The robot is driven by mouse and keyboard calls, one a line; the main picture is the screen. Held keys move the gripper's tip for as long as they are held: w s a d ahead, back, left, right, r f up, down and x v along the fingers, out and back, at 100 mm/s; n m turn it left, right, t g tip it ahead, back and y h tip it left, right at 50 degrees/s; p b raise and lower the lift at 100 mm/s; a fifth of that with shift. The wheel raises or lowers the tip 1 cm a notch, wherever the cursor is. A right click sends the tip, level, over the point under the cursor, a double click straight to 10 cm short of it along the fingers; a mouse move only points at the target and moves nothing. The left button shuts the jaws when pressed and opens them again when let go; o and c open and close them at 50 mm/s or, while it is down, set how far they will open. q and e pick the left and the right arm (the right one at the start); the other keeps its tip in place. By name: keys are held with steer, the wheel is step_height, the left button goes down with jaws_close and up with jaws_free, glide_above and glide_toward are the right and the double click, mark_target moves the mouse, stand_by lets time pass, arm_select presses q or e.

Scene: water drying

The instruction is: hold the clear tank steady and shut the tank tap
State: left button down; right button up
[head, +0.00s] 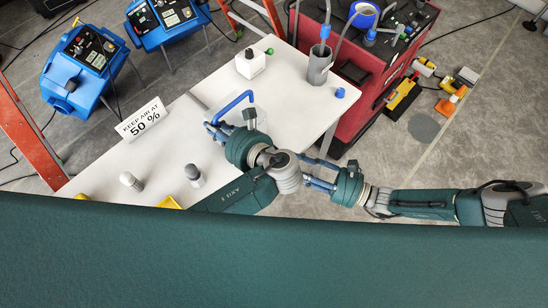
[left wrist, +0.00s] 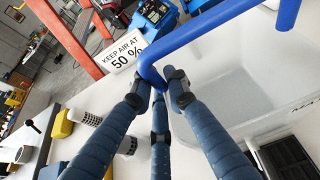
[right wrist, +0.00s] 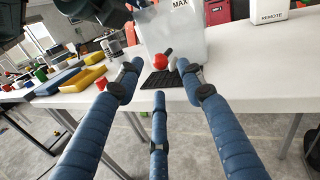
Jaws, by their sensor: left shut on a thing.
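The clear tank (head: 262,108) stands on the white table, largely hidden by my left arm in the head view. Its blue handle (head: 236,101) rises over it. My left gripper (head: 213,130) is shut on this handle, which also shows between the fingers in the left wrist view (left wrist: 150,72). The tank, marked MAX, shows in the right wrist view (right wrist: 190,38). A red ball-shaped knob (right wrist: 160,61), seemingly the tap, is low at its front, above a black mat (right wrist: 158,79). My right gripper (head: 308,172) is open and empty, apart from the knob, by the table's edge.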

steer(key=x, duration=0.6)
steer(key=shift+w, duration=0.1)
steer(key=shift+c, duration=0.5)
jaws_close()
